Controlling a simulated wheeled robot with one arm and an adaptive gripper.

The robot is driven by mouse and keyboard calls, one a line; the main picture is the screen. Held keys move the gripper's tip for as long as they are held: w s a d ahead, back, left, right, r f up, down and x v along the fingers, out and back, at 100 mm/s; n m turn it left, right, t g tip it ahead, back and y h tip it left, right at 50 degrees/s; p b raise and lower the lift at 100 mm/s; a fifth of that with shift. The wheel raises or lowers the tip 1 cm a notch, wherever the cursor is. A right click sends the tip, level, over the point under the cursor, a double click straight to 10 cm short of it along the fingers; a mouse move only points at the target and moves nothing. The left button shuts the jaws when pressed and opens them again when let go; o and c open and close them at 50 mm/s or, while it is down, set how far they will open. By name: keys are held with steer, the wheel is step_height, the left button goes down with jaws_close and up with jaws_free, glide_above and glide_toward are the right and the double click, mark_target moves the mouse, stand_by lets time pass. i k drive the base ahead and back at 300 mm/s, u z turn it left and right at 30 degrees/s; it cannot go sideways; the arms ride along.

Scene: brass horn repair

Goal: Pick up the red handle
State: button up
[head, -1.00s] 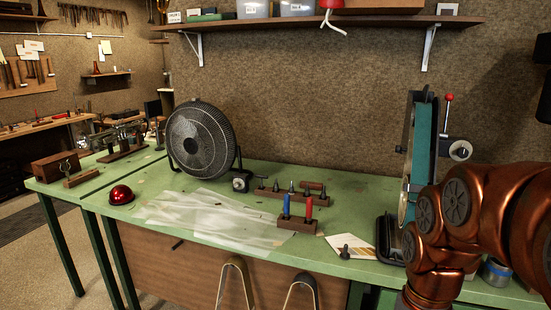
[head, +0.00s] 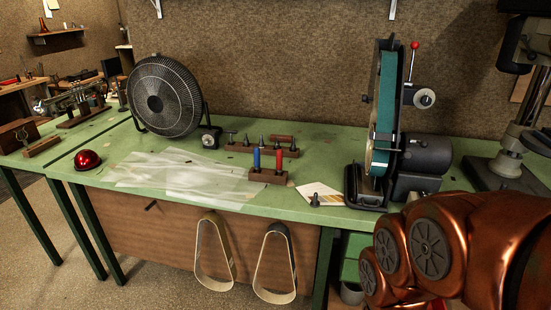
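The red handle (head: 279,160) stands upright in a small dark wooden block (head: 267,176) on the green workbench. A blue handle (head: 256,159) stands upright beside it, to its left, in the same block. My gripper is out of view. Only copper-coloured links of my arm show at the lower right, well to the right of the block.
A belt sander (head: 379,130) stands right of the block, with a card (head: 322,194) between them. A longer tool rack (head: 262,149) sits just behind. Clear plastic sheet (head: 180,175), a fan (head: 165,97) and a red dome (head: 88,160) are to the left.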

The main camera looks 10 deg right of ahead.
mark_target(279, 153)
steer(key=i, duration=0.55)
steer(key=u, duration=0.7)
steer(key=i, duration=0.7)
steer(key=u, duration=0.5)
